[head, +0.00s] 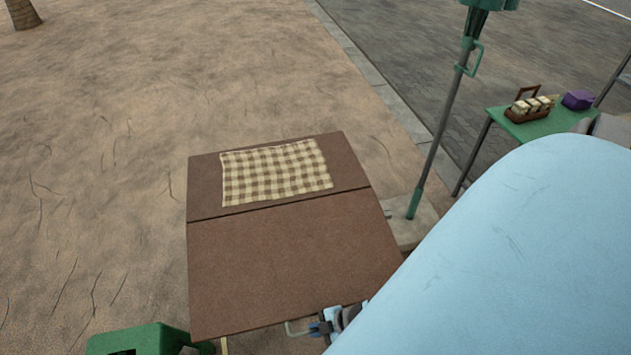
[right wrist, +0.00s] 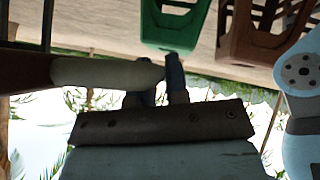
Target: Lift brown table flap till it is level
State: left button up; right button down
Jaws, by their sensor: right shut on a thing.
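The brown table flap (head: 285,265) fills the near half of the table in the head view. It looks about in line with the fixed brown top (head: 203,185), with a thin dark seam between them. My right gripper (head: 322,327) is at the flap's near edge, shut on the pale handle (head: 296,330) there. In the right wrist view, my blue fingers (right wrist: 160,85) meet the end of a pale rounded bar (right wrist: 105,73). The exact contact is dark and partly hidden. My left gripper is not in view.
A checkered cloth (head: 275,172) lies on the fixed top. A green pole (head: 440,130) stands to the right of the table. A green box-like object (head: 140,340) is at the near left. A green side table (head: 540,123) holds a basket (head: 528,108). Sandy ground at left is open.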

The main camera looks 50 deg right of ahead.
jog(key=shift+m+g+y, duration=0.3)
jog(key=shift+g, duration=0.2)
notch_tip(320, 180, up, 5)
jog(key=shift+s+a+f+p, duration=0.1)
jog(key=shift+s+p, duration=0.05)
jog(key=shift+p, duration=1.1)
jog(key=c, duration=1.1)
grip_release()
jog(key=v, duration=1.4)
jog(key=shift+a, duration=0.1)
